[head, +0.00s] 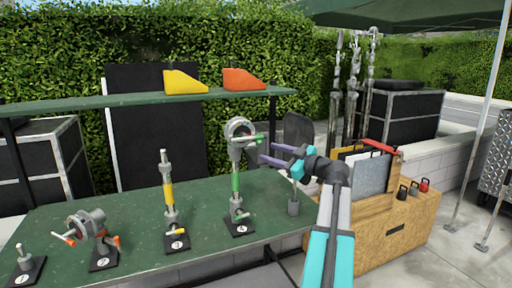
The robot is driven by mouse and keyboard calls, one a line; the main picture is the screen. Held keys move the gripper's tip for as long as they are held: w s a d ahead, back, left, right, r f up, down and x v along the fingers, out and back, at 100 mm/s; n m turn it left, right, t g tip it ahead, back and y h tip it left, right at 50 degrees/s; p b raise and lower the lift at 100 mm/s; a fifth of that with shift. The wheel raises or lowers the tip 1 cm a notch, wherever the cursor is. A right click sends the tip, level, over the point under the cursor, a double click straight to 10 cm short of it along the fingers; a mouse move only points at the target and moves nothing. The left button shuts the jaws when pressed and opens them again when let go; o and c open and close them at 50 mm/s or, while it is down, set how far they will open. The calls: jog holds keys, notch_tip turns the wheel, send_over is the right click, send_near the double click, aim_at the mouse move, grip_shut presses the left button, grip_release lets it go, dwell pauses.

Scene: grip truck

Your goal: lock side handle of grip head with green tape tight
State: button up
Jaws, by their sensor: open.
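The grip head with green tape (240,129) is a grey round clamp on top of an upright post with a green band, standing on a black base on the green table. My gripper (267,154) has purple fingers. It is open and empty, just right of and slightly below the side handle, with its fingertips pointing left. I cannot tell from this view how far apart in depth they are.
A yellow-taped post (168,196) and an orange-taped grip head (88,226) stand to the left on the green table (200,252). A shelf (130,101) with yellow and orange wedges runs behind. A small grey post (293,207) stands below my gripper. A wooden crate (395,235) is at right.

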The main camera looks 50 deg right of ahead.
aim_at(255, 146)
jog(key=w, duration=0.3)
jog(key=w+p, duration=0.1)
jog(key=w, duration=0.4)
jog(key=shift+w+a+p, duration=0.25)
jog(key=shift+w+p, duration=0.05)
jog(key=shift+p, duration=0.1)
jog(key=c, duration=1.1)
